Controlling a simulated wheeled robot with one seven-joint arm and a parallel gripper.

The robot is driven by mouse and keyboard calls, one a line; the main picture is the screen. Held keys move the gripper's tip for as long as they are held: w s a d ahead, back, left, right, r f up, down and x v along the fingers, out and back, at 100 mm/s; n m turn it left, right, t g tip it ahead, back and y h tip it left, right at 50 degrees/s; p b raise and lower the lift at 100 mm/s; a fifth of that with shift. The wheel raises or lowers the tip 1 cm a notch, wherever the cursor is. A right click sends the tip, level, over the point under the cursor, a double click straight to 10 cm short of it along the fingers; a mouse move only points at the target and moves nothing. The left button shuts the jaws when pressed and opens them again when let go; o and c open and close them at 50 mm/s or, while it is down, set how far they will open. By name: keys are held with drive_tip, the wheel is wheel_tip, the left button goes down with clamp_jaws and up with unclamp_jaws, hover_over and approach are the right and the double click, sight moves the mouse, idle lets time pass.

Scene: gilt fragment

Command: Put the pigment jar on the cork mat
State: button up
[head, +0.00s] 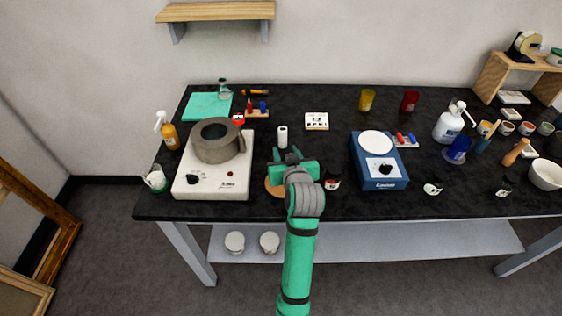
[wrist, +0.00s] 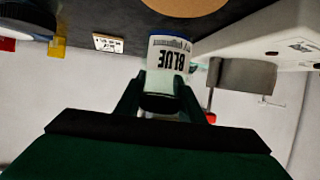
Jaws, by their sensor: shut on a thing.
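The pigment jar (wrist: 168,52) shows in the wrist view with a white label reading "BLUE", inverted in that picture. My gripper (wrist: 160,92) is shut on it, one finger on each side. In the head view my gripper (head: 287,156) is over the front middle of the table, and the hand hides most of the held jar. The round cork mat (head: 272,187) lies below my gripper, partly hidden by it. The mat also shows at the top of the wrist view (wrist: 185,5), apart from the jar in that picture.
A white hot plate (head: 213,184) with a grey pot (head: 216,141) stands close on the left. A dark-lidded jar (head: 333,183) and a blue device (head: 379,170) stand on the right. A white cylinder (head: 283,137) appears just beyond my fingers. Bare table surrounds the small card (head: 317,121).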

drive_tip(key=shift+w+a+f, duration=0.2)
drive_tip(key=shift+w+f, duration=0.15)
drive_tip(key=shift+f, duration=0.65)
drive_tip(key=shift+w+a+f, duration=0.25)
drive_tip(key=shift+w+f, duration=0.05)
drive_tip(key=shift+f, duration=0.65)
drive_tip(key=shift+w+a+f, duration=0.2)
drive_tip(key=shift+w+f, duration=0.15)
drive_tip(key=shift+f, duration=0.65)
drive_tip(key=o, duration=1.1)
drive_tip(key=shift+f, duration=0.1)
drive_tip(key=shift+o, duration=0.2)
drive_tip(key=v, duration=1.2)
